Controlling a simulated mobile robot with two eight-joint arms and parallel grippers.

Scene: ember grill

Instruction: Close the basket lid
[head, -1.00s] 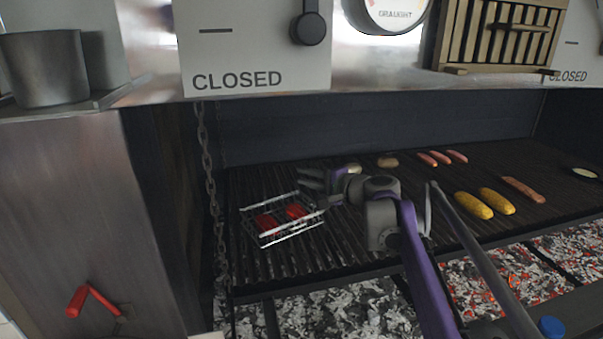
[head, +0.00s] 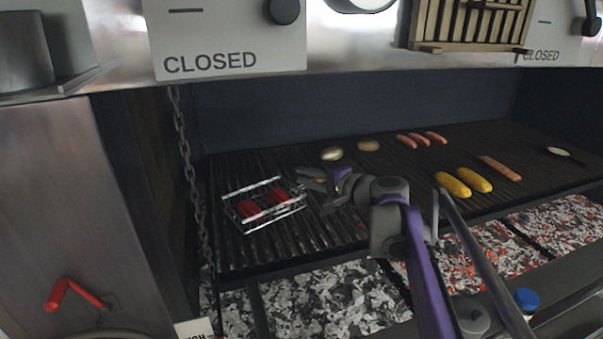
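The wire basket (head: 236,211) lies on the left part of the grill grate, with red pieces of food (head: 250,209) inside. Its thin wires make it hard to tell the lid from the body or how far the lid stands open. My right gripper (head: 314,192) is just right of the basket's right end, low over the grate. Its fingers look spread apart with nothing held; whether one touches the basket wire cannot be told. My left gripper is not in view.
A chain (head: 187,150) hangs left of the basket. Glowing coals (head: 470,262) lie below the front edge.

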